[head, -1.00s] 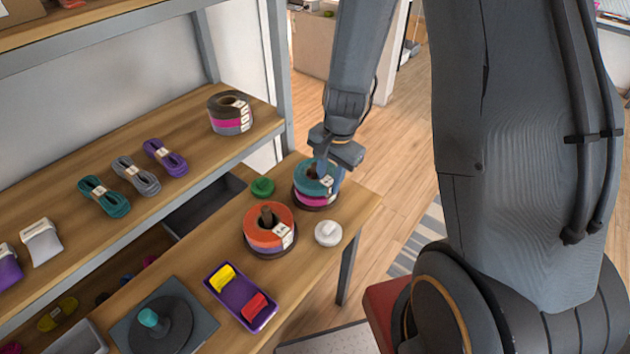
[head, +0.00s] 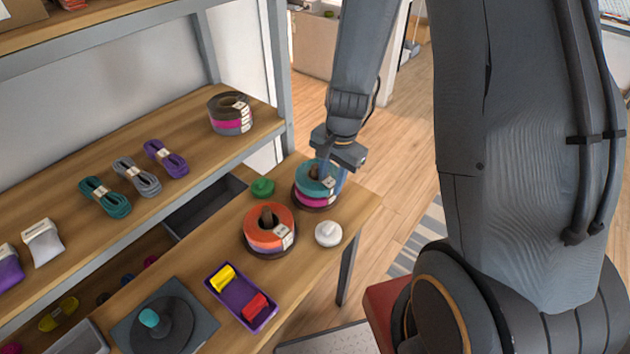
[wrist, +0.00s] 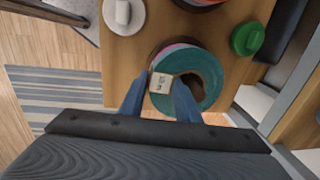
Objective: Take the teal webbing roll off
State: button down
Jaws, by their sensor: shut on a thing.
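The teal webbing roll (head: 313,172) is the top ring of a stack at the far end of the wooden bench. A magenta roll (head: 313,197) shows under it. In the wrist view the teal roll (wrist: 199,68) is a flat ring with a white label facing my gripper. My gripper (wrist: 160,98) is shut on the near wall of the teal roll, one blue finger outside the ring and one in its hole. In the head view my gripper (head: 330,178) reaches down at the stack's right side. I see no clear gap between the teal roll and the roll below.
An orange roll stack (head: 268,222) on a post stands close in front. A green knob (head: 263,187) sits to the left and a white knob (head: 328,233) to the right. A purple tray (head: 240,297) with yellow and red pieces lies nearer.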

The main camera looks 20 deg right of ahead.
jog(key=shift+r+p, duration=3.8)
jog(key=shift+r, duration=0.05)
